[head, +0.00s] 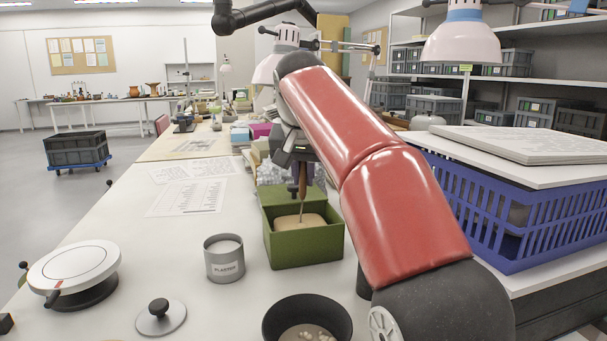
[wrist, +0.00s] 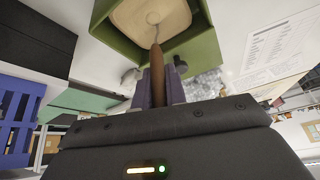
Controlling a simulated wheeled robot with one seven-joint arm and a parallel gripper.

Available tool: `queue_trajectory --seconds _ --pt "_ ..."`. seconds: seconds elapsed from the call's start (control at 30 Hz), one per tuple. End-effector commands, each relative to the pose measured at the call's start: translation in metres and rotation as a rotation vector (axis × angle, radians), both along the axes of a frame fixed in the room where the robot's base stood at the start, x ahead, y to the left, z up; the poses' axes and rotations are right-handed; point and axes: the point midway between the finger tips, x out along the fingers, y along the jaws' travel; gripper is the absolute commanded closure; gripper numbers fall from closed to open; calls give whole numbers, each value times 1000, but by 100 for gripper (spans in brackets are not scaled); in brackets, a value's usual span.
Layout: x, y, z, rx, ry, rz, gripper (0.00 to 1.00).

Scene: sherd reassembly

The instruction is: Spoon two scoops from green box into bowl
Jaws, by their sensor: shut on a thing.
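The green box (head: 303,245) stands on the table, open at the top, with a pale tan, powdery-looking fill (head: 292,222). My gripper (head: 302,172) is above the box, shut on the brown handle of the spoon (head: 302,188). The spoon points down, and its thin end meets the fill. In the wrist view the spoon handle (wrist: 157,66) runs between the fingers to a small tip at the fill in the green box (wrist: 205,50). The dark bowl (head: 270,325) is at the bottom edge, partly cut off, with pale lumps inside.
A grey tin marked plaster (head: 224,262) stands left of the box. A lid with a black knob (head: 161,317) and a round white-topped scale (head: 74,270) lie further left. A blue basket (head: 520,215) stands to the right. Papers lie behind on the left.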

Motion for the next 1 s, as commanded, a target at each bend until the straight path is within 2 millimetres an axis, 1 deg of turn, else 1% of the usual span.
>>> queue_trajectory --seconds 0.27,0.9,1.0 --pt "0 0 2 0 0 0 100" --pt "-5 -1 51 0 0 0 100" --pt "-5 -1 55 0 0 0 100"
